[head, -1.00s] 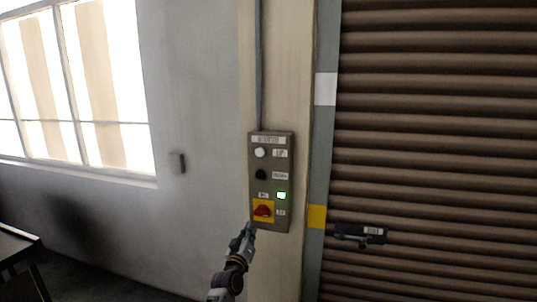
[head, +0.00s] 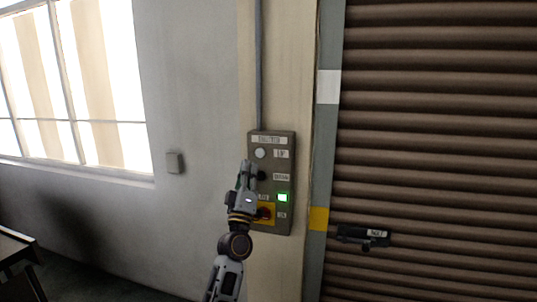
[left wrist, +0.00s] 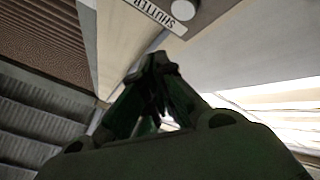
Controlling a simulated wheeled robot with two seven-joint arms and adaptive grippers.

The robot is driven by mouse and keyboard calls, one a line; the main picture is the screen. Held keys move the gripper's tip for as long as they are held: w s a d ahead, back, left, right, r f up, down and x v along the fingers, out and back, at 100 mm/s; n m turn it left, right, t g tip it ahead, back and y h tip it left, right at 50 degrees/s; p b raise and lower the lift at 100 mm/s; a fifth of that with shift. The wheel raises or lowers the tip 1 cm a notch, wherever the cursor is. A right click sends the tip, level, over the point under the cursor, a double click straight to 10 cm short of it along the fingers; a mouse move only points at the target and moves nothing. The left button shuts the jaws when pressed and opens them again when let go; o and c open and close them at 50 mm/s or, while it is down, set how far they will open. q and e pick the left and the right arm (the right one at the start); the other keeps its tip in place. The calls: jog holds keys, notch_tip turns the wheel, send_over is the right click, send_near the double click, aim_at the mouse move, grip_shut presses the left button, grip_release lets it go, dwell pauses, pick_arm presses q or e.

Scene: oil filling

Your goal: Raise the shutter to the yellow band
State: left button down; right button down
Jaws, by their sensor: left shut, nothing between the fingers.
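The brown slatted shutter (head: 435,130) fills the right of the head view; its bottom edge is out of view. The yellow band (head: 318,218) is on the grey guide rail at its left. The control box (head: 287,165) on the pillar has a white button (head: 260,153), a black button (head: 262,176), a lit green lamp (head: 283,197) and a partly covered red switch (head: 265,214) on yellow. My left gripper (head: 246,168) is shut and empty, in front of the box's left side by the black button; I cannot tell whether it touches. The left wrist view shows its fingertips (left wrist: 155,62) near the box (left wrist: 188,12).
A white band (head: 328,87) is higher on the rail. A dark latch (head: 362,236) is on the shutter. A small wall box (head: 175,162) and a window (head: 75,85) are left. A table corner (head: 18,245) shows at lower left.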

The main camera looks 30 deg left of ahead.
aim_at(260, 153)
pick_arm(q)
jog(key=n+y, duration=0.1)
jog(key=s+a+r+n+y, duration=0.1)
jog(key=shift+s+r+n+g+y, duration=0.2)
jog(key=shift+s+n+g+y, duration=0.1)
jog(key=shift+n+y, duration=0.1)
jog(key=shift+w, duration=0.25)
